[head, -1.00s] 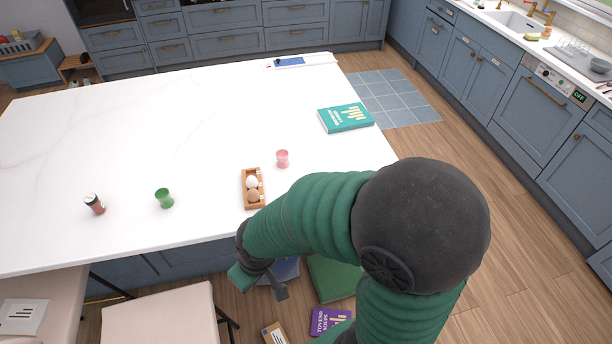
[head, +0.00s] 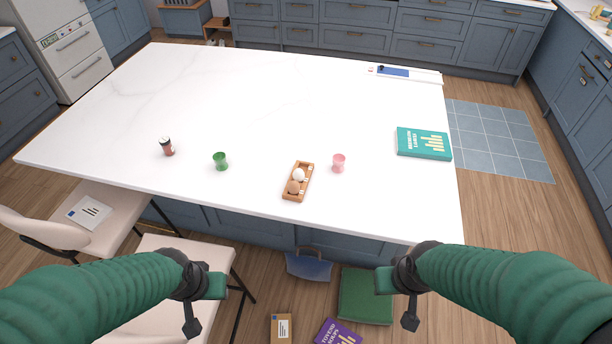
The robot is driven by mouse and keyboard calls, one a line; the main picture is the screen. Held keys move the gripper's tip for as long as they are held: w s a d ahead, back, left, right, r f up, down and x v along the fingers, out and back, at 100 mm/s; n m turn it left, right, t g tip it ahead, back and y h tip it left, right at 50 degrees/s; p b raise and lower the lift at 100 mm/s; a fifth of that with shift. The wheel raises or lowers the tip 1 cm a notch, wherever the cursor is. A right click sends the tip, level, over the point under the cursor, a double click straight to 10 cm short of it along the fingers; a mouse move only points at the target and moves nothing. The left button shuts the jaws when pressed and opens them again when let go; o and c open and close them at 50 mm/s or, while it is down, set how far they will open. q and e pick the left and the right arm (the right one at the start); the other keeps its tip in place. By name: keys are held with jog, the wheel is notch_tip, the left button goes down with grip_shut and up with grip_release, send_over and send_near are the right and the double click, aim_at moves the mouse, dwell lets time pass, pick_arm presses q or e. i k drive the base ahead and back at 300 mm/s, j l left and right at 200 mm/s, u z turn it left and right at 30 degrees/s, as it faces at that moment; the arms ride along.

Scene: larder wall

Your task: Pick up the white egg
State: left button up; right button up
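The white egg (head: 299,175) sits in a small wooden egg tray (head: 289,196) near the front edge of the white island top. A brown egg (head: 293,187) lies in the same tray, just in front of the white one. My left gripper (head: 206,308) is in front of the island, low and left of the tray, with nothing seen in it. My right gripper (head: 394,300) is in front of the island, low and right of the tray, also with nothing seen in it. The finger gaps of both are hard to make out.
A pink cup (head: 339,163) stands right of the tray, a green cup (head: 220,161) and a small dark-lidded jar (head: 167,147) to the left. A teal book (head: 424,143) lies at the right edge. Chairs stand front left. A green box (head: 366,296) and books lie on the floor.

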aim_at(298, 175)
jog(key=l+u, duration=0.15)
jog(key=u, duration=0.25)
jog(key=i+l+u, duration=0.1)
jog(key=u, duration=0.3)
jog(key=l+u, duration=0.2)
jog(key=u, duration=0.2)
jog(key=l+u, duration=0.1)
jog(key=u, duration=0.3)
